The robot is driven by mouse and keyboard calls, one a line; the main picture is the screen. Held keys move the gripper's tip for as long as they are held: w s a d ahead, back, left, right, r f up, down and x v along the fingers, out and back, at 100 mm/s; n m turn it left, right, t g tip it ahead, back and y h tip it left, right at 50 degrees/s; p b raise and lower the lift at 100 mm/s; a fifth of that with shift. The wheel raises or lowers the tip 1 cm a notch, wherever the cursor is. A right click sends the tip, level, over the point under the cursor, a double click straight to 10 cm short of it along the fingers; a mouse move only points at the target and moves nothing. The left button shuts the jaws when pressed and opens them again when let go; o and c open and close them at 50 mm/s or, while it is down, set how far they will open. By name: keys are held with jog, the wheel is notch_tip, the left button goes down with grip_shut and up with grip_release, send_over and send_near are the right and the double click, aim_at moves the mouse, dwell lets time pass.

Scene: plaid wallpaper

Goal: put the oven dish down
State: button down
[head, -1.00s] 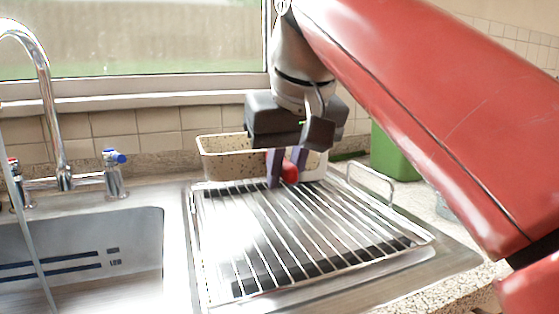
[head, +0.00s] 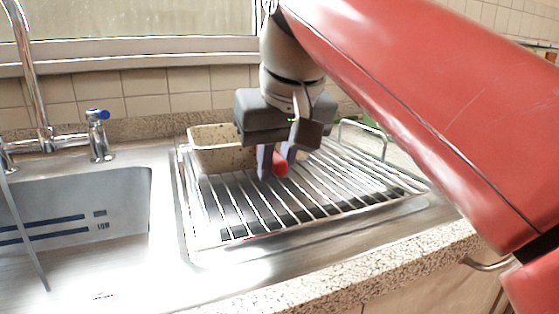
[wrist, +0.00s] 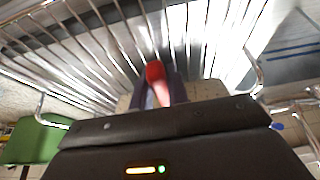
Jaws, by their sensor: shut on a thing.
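The oven dish (head: 215,155) is a beige, dark-speckled rectangular dish at the far left part of the wire rack (head: 290,205). It looks upright and level; I cannot tell whether its base touches the wires. In the wrist view, beige dish surface (wrist: 205,90) shows beside the fingers, and the gripper body hides much of the dish.
The rack stands on the steel drainer, with a raised wire loop (head: 362,135) at its right. The sink basin (head: 75,215) and tap (head: 32,90) are at left. The tiled wall (head: 150,90) and window are close behind. A green container (wrist: 35,140) shows in the wrist view. The rack's front is bare.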

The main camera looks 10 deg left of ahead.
jog(key=shift+f+b, duration=0.4)
dwell(0.4)
jog(key=c, duration=1.3)
grip_release()
jog(key=shift+f, duration=0.1)
